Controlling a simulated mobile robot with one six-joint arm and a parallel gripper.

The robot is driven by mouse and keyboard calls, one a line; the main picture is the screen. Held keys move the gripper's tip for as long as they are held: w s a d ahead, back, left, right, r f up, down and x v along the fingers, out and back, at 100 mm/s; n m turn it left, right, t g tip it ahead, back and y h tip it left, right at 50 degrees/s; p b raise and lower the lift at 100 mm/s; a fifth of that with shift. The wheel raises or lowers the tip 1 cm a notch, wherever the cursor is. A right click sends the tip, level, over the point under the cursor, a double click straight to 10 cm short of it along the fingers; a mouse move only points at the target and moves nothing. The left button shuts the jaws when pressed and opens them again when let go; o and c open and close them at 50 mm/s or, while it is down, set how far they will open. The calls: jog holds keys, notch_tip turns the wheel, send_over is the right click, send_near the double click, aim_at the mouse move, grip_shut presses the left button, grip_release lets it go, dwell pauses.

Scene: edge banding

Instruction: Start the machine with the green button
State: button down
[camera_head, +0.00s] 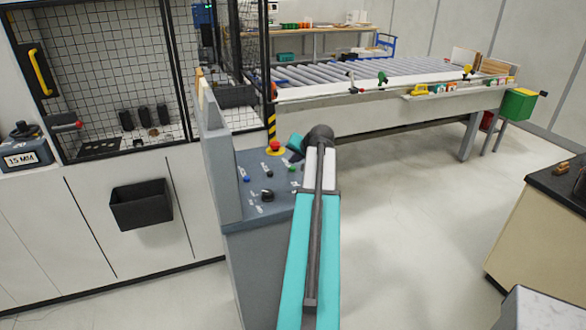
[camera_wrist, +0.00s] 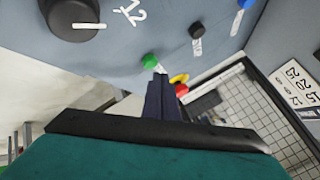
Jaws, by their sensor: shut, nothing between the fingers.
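The green button (camera_wrist: 150,60) sits on the grey control panel (camera_wrist: 120,70) in the wrist view. In the head view a small green spot, the green button (camera_head: 292,168), shows at the panel's right side, close beside my arm. My gripper (camera_wrist: 160,76) is shut and empty. Its dark fingertips point at the panel and appear just beside the green button in the wrist view; I cannot tell whether they touch it. In the head view my gripper (camera_head: 292,155) is partly hidden behind my wrist.
Near the green button are a red emergency stop (camera_head: 275,146) on a yellow base, a black button (camera_wrist: 197,32), a blue button (camera_head: 246,179) and a large black knob (camera_wrist: 75,18). A grey upright plate (camera_head: 218,160) edges the panel's left. Open floor (camera_head: 410,230) lies right.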

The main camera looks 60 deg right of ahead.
jog(key=shift+f, duration=0.1)
dwell(0.6)
jog(key=shift+w+f+b, duration=0.1)
jog(key=shift+f+b, duration=0.2)
